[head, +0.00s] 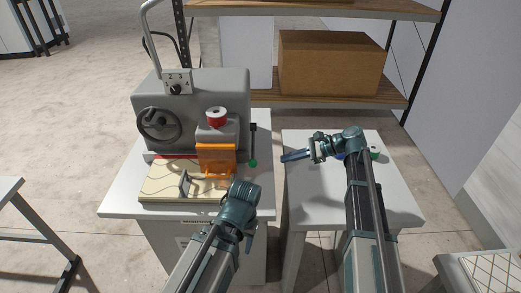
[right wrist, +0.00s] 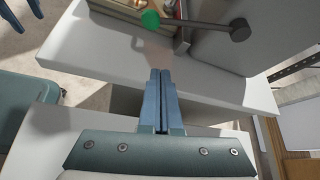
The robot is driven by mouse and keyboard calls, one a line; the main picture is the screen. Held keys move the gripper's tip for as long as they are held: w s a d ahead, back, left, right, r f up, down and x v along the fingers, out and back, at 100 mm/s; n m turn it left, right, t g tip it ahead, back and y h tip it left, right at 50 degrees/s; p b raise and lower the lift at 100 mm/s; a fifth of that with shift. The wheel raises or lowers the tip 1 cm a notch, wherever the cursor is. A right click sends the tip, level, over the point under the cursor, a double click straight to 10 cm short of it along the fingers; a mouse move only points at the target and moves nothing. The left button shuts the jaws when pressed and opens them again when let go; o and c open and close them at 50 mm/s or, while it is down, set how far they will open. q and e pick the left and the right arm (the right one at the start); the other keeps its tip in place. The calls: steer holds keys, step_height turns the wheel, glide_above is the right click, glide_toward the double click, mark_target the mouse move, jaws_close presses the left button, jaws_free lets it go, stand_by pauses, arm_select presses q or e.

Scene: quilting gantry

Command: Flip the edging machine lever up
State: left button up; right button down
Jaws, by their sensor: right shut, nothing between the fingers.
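The grey edging machine (head: 200,85) stands on the left white table. Its lever (head: 253,143) is a dark rod on the machine's right side, pointing down, with a green knob (head: 253,163) at its low end. In the right wrist view the lever (right wrist: 200,24) and green knob (right wrist: 150,19) are at the top, beyond the fingertips. My right gripper (head: 284,157) is shut and empty, right of the knob and apart from it; its fingers (right wrist: 161,73) point toward the machine. My left gripper (head: 249,240) is in front of the table, its fingers barely visible.
A second white table (head: 302,185) stands to the right across a narrow gap. A cardboard box (head: 330,62) sits on the shelf behind.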

mark_target(263, 171)
arm_select(q)
steer(key=shift+w, duration=0.25)
arm_select(e)
steer(key=shift+w, duration=0.25)
steer(key=shift+r, duration=0.1)
arm_select(q)
step_height(263, 171, down, 5)
steer(key=b, duration=0.5)
arm_select(e)
steer(key=x, duration=1)
steer(key=r+p, duration=0.1)
steer(key=s+r+p, duration=0.1)
steer(key=p, duration=0.1)
steer(key=shift+a+r, duration=0.25)
steer(key=shift+r, duration=0.1)
arm_select(q)
steer(key=shift+r+p, duration=0.45)
steer(key=shift+r, duration=1.6)
arm_select(e)
steer(key=shift+s+a+r, duration=0.15)
steer(key=shift+r, duration=0.35)
